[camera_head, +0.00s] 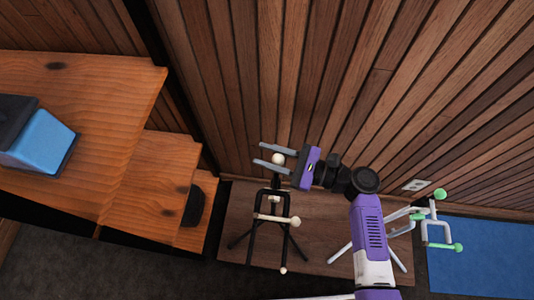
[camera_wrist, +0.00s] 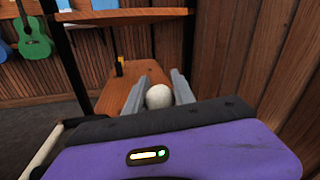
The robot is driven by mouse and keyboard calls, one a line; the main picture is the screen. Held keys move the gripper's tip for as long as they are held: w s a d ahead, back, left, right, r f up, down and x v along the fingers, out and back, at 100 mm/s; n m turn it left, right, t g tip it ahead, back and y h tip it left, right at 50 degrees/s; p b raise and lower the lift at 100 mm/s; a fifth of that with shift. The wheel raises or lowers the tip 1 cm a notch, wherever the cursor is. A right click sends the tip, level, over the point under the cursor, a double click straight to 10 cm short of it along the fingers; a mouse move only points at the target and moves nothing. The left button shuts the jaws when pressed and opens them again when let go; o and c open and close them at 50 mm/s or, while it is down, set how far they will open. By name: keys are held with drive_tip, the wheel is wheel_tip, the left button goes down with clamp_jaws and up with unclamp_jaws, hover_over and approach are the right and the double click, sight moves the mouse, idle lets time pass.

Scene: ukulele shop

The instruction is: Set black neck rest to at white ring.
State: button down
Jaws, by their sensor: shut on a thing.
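A black stand (camera_head: 277,243) with cream knobs stands in the middle of the head view. The black neck rest is its top part, with a cream ball (camera_head: 278,158) at the end; the ball also shows in the wrist view (camera_wrist: 159,96). A small pale band on the pole, seemingly the white ring (camera_head: 273,198), lies below the ball. My purple gripper (camera_head: 272,157) has its two grey fingers on either side of the cream ball, shut on the neck rest.
Wooden shelves (camera_head: 110,85) with a blue box-like thing (camera_head: 40,142) are at left. A white stand with green knobs (camera_head: 437,220) is right of my arm, near a blue mat (camera_head: 480,258). A slatted wood wall (camera_head: 330,80) is close behind. A green ukulele (camera_wrist: 33,38) hangs beyond.

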wheel_tip(320, 180, up, 9)
drive_tip(key=p, duration=0.7)
drive_tip(key=c, duration=1.1)
unclamp_jaws()
drive_tip(key=shift+o, duration=0.2)
drive_tip(key=b+v, duration=0.1)
drive_tip(key=v, duration=0.7)
